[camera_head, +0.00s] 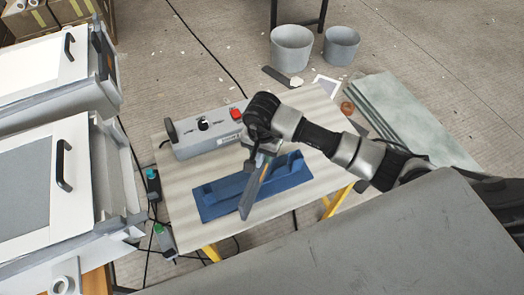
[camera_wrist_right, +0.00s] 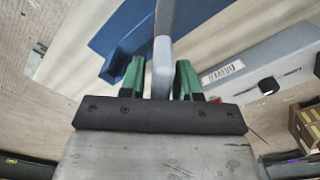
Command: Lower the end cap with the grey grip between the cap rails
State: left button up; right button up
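The end cap (camera_head: 254,190) is a thin grey plate seen nearly edge-on, with a brownish strip along one side. My right gripper (camera_head: 264,150) is shut on its grey grip (camera_wrist_right: 162,78), which stands between the green fingertips (camera_wrist_right: 160,75) in the wrist view. The cap hangs slanted across the blue mould (camera_head: 212,199) and seems to be above it. The blue mould also shows left of the cap in the wrist view (camera_wrist_right: 130,32). The cap rails are partly hidden behind the cap, and I cannot tell whether it touches them. My left gripper is out of view.
The mould lies on a light wooden table (camera_head: 180,212). A grey control box with a red button (camera_head: 208,133) stands behind it. White-topped units (camera_head: 40,170) stand at the left. Two grey buckets (camera_head: 292,48) and a stack of pale sheets (camera_head: 410,115) are beyond the table.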

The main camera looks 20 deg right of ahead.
jog(key=shift+o, duration=0.6)
jog(key=shift+r+p, duration=0.3)
notch_tip(320, 180, up, 10)
jog(key=b, duration=0.3)
jog(key=shift+r, duration=0.85)
